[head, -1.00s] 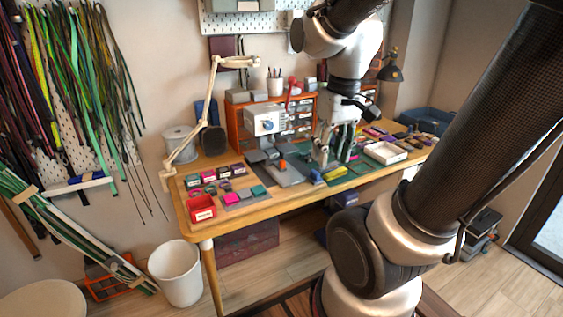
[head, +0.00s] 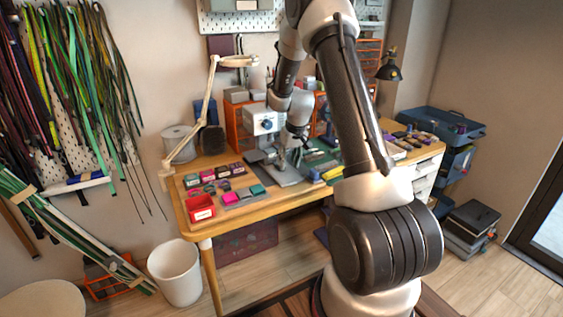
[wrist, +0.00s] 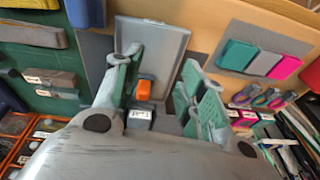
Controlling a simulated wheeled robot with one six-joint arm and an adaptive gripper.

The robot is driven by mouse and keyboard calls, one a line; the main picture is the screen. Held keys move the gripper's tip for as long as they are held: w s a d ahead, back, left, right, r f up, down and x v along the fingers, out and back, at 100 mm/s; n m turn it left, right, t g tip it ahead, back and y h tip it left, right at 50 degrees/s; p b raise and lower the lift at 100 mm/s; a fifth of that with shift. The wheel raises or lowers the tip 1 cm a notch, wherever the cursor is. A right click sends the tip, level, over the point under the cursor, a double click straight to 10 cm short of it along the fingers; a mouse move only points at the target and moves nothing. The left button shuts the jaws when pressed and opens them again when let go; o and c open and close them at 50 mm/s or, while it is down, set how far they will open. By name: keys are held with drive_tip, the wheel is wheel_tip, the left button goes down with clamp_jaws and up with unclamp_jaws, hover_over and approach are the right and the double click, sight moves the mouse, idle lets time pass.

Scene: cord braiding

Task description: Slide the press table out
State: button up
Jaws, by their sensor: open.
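The press (head: 262,120) is a pale box with a blue dial, standing at the back middle of the workbench. Its press table (head: 288,178) is a grey plate in front of it. In the wrist view the press table (wrist: 155,40) lies flat under my gripper, with an orange handle (wrist: 144,90) on it. My gripper (wrist: 160,70) is open, with its green-padded fingers pointing down over the plate. The orange handle shows between the fingers, nearer the left one; I cannot tell whether they touch. In the head view my gripper (head: 288,158) hangs over the plate and hides the handle.
Left of the plate on the wooden workbench (head: 262,205) are a red bin (head: 200,208), small labelled boxes and a grey tray of coloured blocks (head: 240,196). A green mat (head: 318,160) with tools lies to the right. A lamp (head: 205,110) stands at the back left.

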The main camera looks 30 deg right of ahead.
sight(274, 158)
drive_tip(key=w+d+r+t, duration=0.1)
drive_tip(key=w+r+t, duration=0.15)
drive_tip(key=w, duration=0.25)
drive_tip(key=shift+n+g+h, duration=0.25)
drive_tip(key=shift+n+h, duration=0.05)
drive_tip(key=shift+n, duration=0.2)
drive_tip(key=x, duration=0.7)
drive_tip(key=shift+d+f, duration=0.1)
drive_tip(key=shift+f, duration=0.25)
